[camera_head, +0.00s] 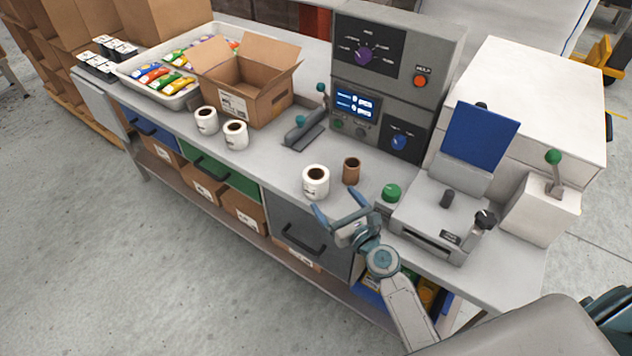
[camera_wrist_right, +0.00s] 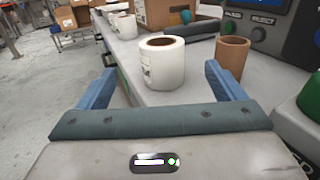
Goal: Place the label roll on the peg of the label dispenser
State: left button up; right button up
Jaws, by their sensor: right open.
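A white label roll (camera_head: 316,182) with a dark core hole stands upright near the front edge of the bench. My right gripper (camera_head: 338,206) is open and empty, just in front of the roll on the near side. In the right wrist view the roll (camera_wrist_right: 162,64) stands ahead, between the lines of the two blue fingers, not held. A grey device (camera_head: 425,222) with a raised blue panel and a short dark upright post (camera_head: 447,198) stands at the right; I cannot tell for sure that it is the label dispenser and its peg. My left gripper is out of view.
A brown tube (camera_head: 351,171) stands close right of the roll, and a green button (camera_head: 391,192) beyond it. Two more white rolls (camera_head: 206,120) (camera_head: 235,134) stand by an open carton (camera_head: 246,98). A lever tool (camera_head: 304,134) and a control cabinet (camera_head: 385,90) stand behind.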

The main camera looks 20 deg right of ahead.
aim_at(320, 180)
jog(key=x, duration=1)
jog(key=shift+w+f+p, duration=0.1)
jog(key=shift+w+p, duration=0.25)
jog(key=shift+w, duration=0.05)
jog(key=shift+s, duration=0.15)
jog(key=shift+c, duration=1.1)
jog(key=c, duration=0.9)
